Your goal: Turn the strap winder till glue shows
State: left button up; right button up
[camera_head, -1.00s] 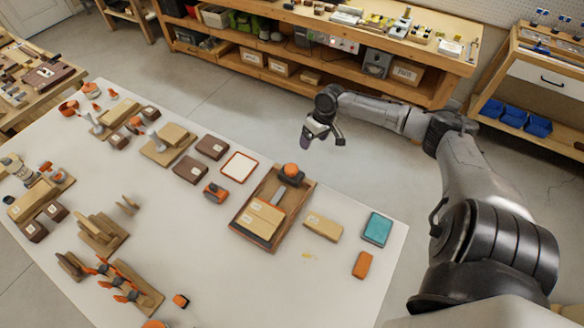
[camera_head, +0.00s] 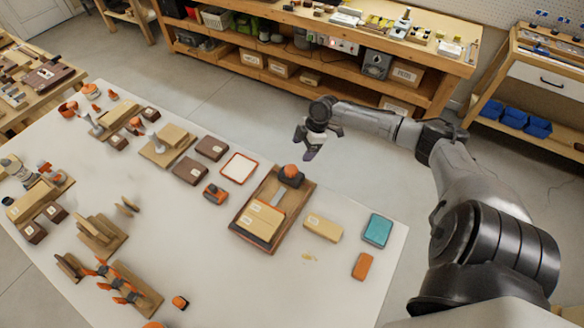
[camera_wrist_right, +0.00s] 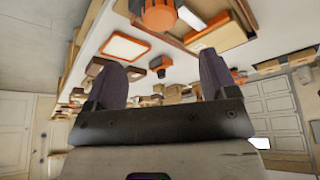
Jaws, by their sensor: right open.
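A wooden tray (camera_head: 245,220) lies on the white table, with two light wood blocks (camera_head: 261,221) in it and a metal strap (camera_head: 277,197). The strap runs to an orange-topped dark winder (camera_head: 291,175) at the tray's far end. The winder's orange knob also shows at the top of the right wrist view (camera_wrist_right: 160,14). My right gripper (camera_head: 318,150) is open and empty, above and beyond the winder and apart from it. Its two dark fingers (camera_wrist_right: 163,75) stand wide apart in the wrist view. I see no glue at the block joint. My left gripper is not in view.
A loose light wood block (camera_head: 323,227), a teal box (camera_head: 377,230) and an orange block (camera_head: 362,266) lie right of the tray. Yellowish marks (camera_head: 309,257) are on the tabletop. A red-rimmed white pad (camera_head: 239,167) and dark blocks (camera_head: 212,148) lie left.

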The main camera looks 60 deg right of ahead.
aim_at(291, 169)
jog(key=x, duration=1)
jog(key=shift+w+a+f+b, duration=0.1)
jog(key=shift+f+b, duration=0.3)
jog(key=shift+c, duration=0.4)
jog(key=shift+c, duration=0.8)
jog(key=c, duration=0.7)
jog(key=shift+r, duration=0.15)
jog(key=m+p, duration=0.2)
jog(key=m+t+h+p, duration=0.1)
jog(key=m+p, duration=0.1)
jog(key=p, duration=0.1)
jog(key=shift+a+r, duration=0.1)
jog(key=shift+r, duration=0.1)
jog(key=shift+f+m+h+p, duration=0.15)
jog(key=shift+m+h+p, duration=0.25)
jog(key=shift+m+p, duration=0.3)
jog(key=shift+f, duration=0.15)
